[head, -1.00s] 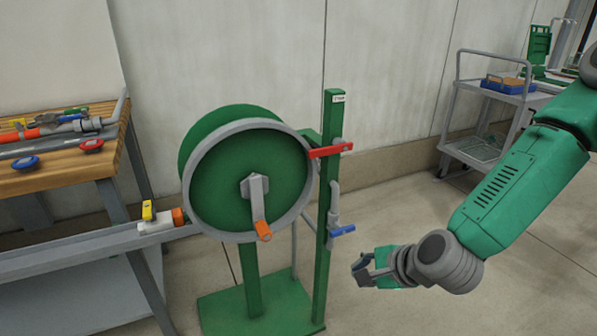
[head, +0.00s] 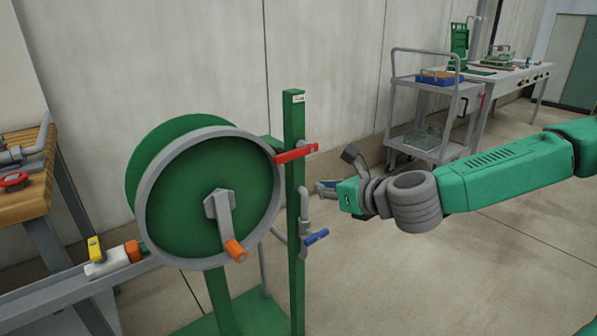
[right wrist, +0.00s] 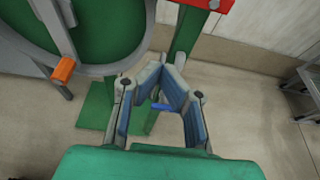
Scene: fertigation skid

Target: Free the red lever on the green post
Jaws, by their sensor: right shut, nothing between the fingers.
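The red lever (head: 296,153) sits near the top of the green post (head: 296,225), sticking out to both sides of it. Its red edge also shows at the top of the right wrist view (right wrist: 215,4), cut off by the frame. My right gripper (head: 322,187) is shut and empty, to the right of the post and a little below the lever, apart from it in the picture. In the right wrist view its fingertips (right wrist: 163,70) meet in front of the post's lower part. My left gripper is not in view.
A green reel (head: 205,195) with an orange-handled crank (head: 234,250) stands left of the post. A blue-handled valve (head: 316,237) is on the post below the lever. A grey cart (head: 402,95) stands behind my right arm.

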